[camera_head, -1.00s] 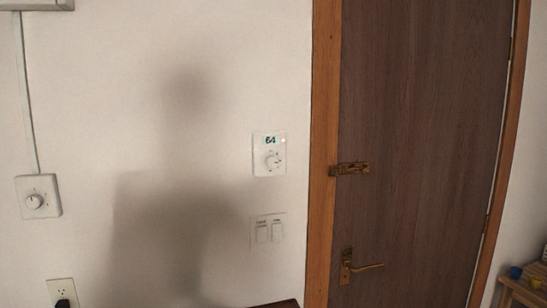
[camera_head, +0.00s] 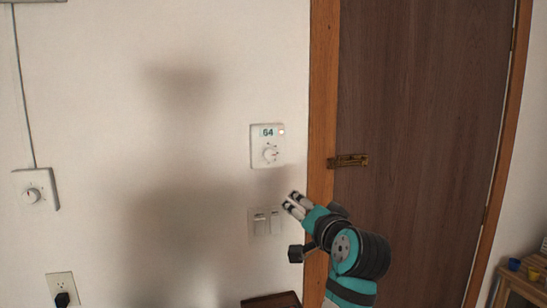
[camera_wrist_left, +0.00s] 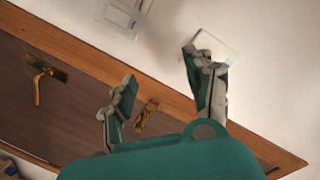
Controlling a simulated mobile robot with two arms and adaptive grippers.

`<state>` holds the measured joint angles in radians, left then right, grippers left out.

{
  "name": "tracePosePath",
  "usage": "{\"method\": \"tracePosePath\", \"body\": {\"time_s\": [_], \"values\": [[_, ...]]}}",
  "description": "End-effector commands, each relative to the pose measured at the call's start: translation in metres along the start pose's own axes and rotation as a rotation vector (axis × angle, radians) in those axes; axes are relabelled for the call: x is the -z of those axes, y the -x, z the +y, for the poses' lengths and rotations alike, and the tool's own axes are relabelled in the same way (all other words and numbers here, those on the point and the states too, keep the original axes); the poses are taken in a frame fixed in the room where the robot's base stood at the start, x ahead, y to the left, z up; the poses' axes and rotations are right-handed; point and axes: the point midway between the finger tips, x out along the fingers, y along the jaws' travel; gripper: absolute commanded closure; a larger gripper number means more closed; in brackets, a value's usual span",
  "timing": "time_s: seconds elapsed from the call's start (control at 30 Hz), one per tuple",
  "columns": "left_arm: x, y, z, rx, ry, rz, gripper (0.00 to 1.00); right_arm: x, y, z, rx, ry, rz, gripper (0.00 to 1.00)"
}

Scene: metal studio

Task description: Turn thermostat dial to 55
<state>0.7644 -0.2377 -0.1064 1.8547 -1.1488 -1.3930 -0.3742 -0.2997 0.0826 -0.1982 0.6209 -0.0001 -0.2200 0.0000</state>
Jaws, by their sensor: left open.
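The thermostat (camera_head: 266,146) is a white wall plate with a small display reading 64 and a round white dial (camera_head: 270,154) below it. It is left of the door frame in the head view. My left gripper (camera_head: 290,203) is open and empty, below and right of the dial, apart from it in the picture. In the left wrist view my left gripper (camera_wrist_left: 163,75) shows its two fingers spread. My right gripper is not in view.
A double light switch (camera_head: 264,222) sits below the thermostat. Another dial plate (camera_head: 35,190) and an outlet (camera_head: 61,286) are at the left. A brown door (camera_head: 420,130) with a brass latch (camera_head: 348,161) stands right. The wall between the plates is clear.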

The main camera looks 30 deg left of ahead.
Motion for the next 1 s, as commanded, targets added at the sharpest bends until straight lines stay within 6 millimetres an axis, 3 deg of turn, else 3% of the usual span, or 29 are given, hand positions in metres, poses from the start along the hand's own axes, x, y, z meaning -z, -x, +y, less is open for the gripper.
{"method": "tracePosePath", "body": {"time_s": [0.03,0.13,0.37,1.0], "values": [[0.021,0.005,-0.019,0.041,0.006,0.013,0.46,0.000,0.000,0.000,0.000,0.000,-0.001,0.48],[0.044,0.014,-0.045,0.105,0.005,0.025,0.46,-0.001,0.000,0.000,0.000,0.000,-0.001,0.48],[0.059,0.008,-0.064,0.147,-0.001,0.028,0.46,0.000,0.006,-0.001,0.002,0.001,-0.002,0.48],[0.063,-0.121,-0.085,0.145,0.001,0.028,0.46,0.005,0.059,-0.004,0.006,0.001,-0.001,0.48]]}}
